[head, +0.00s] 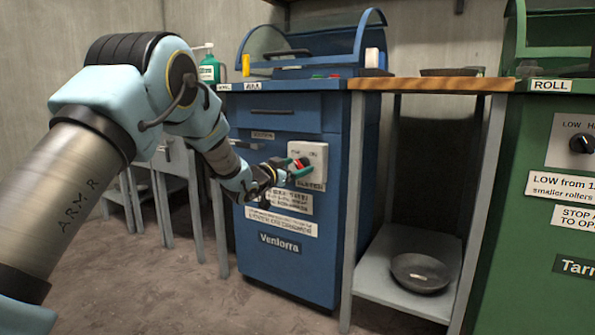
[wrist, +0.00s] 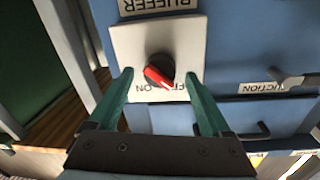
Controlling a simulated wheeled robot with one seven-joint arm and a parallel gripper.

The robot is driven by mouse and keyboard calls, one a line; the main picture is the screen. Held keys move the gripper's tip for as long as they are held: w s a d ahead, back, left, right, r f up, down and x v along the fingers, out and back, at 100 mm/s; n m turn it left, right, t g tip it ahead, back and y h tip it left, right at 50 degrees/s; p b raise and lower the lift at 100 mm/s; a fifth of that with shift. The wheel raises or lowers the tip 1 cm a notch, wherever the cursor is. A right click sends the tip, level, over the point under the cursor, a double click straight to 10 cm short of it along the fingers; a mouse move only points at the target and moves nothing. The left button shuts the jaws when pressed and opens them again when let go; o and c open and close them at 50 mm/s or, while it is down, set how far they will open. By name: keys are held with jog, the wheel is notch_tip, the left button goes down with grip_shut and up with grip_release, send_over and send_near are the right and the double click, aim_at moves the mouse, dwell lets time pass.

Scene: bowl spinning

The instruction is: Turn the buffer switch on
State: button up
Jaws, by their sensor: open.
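The buffer switch is a dark round knob with a red handle (head: 302,163) on a pale plate (head: 319,151) on the blue machine's front. The wrist view, upside down, shows the red handle (wrist: 158,77) slanted, its lower end toward the right-hand label, which seems to be OFF. The ON label is at the left there. My gripper (wrist: 160,84) is open, with its green fingers on either side of the knob and a gap on both sides. In the head view my gripper (head: 301,168) is at the plate; contact cannot be told.
The blue machine (head: 285,262) carries several labels below the switch. A grey shelf (head: 372,284) with a dark bowl (head: 422,274) stands to its right, under a wooden top (head: 445,85). A green machine (head: 530,250) is at the far right. A green bottle (head: 208,70) stands behind my arm.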

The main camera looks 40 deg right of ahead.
jog(key=shift+d, duration=0.4)
jog(key=shift+c, duration=0.3)
grip_shut()
